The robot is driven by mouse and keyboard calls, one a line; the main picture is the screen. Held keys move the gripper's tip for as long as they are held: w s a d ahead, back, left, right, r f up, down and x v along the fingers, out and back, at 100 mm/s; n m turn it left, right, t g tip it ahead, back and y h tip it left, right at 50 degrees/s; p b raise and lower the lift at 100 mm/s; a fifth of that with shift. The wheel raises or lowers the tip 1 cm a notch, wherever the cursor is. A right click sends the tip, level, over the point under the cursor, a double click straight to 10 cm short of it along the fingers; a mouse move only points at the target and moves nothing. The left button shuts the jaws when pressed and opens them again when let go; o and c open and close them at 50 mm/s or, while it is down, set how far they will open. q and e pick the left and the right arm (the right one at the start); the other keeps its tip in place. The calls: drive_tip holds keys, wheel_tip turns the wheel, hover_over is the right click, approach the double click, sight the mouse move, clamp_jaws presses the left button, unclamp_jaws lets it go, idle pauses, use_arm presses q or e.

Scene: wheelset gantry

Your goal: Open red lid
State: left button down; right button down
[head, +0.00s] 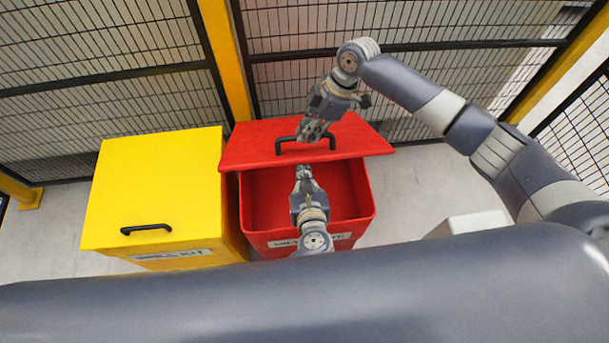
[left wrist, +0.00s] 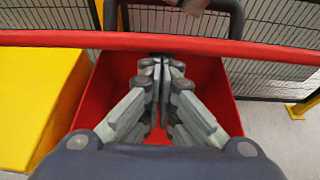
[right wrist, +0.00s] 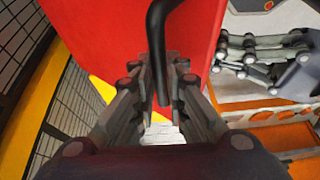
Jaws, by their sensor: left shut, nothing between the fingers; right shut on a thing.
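The red lid (head: 240,150) is raised at the front, and the red bin's (head: 265,200) inside shows below its front edge. The lid's black handle (head: 290,138) lies between the fingers of my right gripper (head: 312,137), which is shut on it. The right wrist view shows the handle (right wrist: 158,85) between those fingertips (right wrist: 161,65). My left gripper (head: 304,170) is shut and empty, over the bin's opening, near the lid's front edge. In the left wrist view its fingertips (left wrist: 160,65) sit below the lid's edge (left wrist: 60,40); whether they touch it I cannot tell.
A closed yellow bin (head: 155,190) with a black handle stands close on the left. A mesh fence (head: 110,50) with a yellow post (head: 228,60) stands behind the bins.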

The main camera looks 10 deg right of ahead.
drive_tip(key=c, duration=1.8)
unclamp_jaws()
drive_tip(key=shift+s+d+f, duration=0.2)
drive_tip(key=shift+s+f, duration=0.15)
drive_tip(key=shift+f, duration=0.35)
drive_tip(key=shift+o, duration=1)
drive_tip(key=shift+w+a, duration=0.15)
drive_tip(key=shift+w, duration=0.1)
drive_tip(key=shift+r, duration=0.1)
